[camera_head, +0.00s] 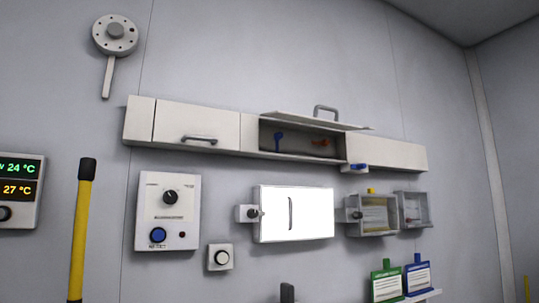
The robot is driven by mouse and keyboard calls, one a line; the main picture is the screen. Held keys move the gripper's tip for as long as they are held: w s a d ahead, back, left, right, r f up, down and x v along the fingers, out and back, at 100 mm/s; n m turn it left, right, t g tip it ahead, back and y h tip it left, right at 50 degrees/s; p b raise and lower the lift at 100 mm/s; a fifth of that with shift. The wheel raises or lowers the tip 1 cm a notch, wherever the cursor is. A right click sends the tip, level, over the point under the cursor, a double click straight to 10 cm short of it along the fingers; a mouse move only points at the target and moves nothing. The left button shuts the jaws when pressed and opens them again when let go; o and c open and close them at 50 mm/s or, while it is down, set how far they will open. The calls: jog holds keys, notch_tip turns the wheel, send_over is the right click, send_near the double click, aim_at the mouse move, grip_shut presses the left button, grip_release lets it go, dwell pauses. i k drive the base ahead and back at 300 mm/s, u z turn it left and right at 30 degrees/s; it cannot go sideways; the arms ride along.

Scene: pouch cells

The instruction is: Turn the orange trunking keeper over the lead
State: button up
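The orange keeper (320,142) is small and lies roughly level inside an open section of the white wall trunking (200,129). The lid (315,121) of that section is raised and has a grey handle on top. A blue keeper (278,141) stands upright at the left of the same opening. I cannot make out the lead in the shaded opening. No part that I can surely call my gripper is in view.
Below the trunking are a control box (167,211), a bright white panel (294,214) and clear-fronted boxes (379,215). Another blue piece (357,167) sits under the opening's right end. A yellow post (81,230) stands left. A dark piece (287,292) at the bottom edge is unclear.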

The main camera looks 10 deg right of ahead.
aim_at(326, 143)
jog(key=z, duration=0.15)
jog(key=i, duration=1.25)
jog(key=z, duration=1)
